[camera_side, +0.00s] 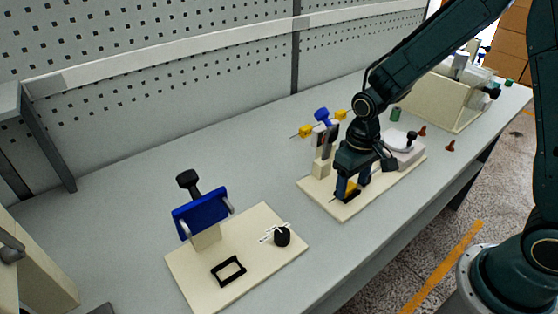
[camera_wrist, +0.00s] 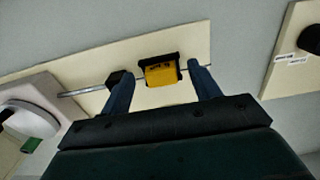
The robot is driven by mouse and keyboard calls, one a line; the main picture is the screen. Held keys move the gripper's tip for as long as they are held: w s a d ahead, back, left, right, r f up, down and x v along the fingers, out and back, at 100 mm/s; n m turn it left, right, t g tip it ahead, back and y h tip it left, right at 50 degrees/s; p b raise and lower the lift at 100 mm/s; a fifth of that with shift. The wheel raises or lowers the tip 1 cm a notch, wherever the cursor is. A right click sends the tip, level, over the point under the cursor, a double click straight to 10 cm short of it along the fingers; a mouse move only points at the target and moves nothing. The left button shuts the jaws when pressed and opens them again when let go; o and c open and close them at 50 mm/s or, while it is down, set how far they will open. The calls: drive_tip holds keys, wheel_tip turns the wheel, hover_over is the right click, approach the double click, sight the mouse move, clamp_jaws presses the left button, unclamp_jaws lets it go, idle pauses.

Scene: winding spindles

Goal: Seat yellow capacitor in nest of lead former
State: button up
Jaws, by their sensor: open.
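The yellow capacitor (camera_wrist: 161,75) lies in a black nest (camera_wrist: 174,57) on a cream base board (camera_wrist: 202,36). Black edges of the nest show along its far side and ends, and thin leads stick out at both sides. In the side view the capacitor (camera_side: 351,187) shows as a small yellow patch low between my fingers. My gripper (camera_wrist: 159,80) is open, with one finger on each side of the capacitor and a visible gap to each. The gripper (camera_side: 350,192) is low over the front of the board. Whether the capacitor sits fully down is hard to tell.
A metal rod with a black knob (camera_wrist: 121,77) lies left of the capacitor. Another board (camera_side: 262,222) with a blue plate (camera_side: 203,211) is at left. A cream bin (camera_side: 440,100) stands at right.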

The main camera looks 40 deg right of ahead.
sight(351, 187)
drive_tip(key=shift+f, duration=0.25)
idle(0.3)
drive_tip(key=c, duration=1.1)
drive_tip(key=shift+o, duration=0.2)
drive_tip(key=shift+r, duration=0.15)
wheel_tip(351, 187, up, 20)
idle(0.4)
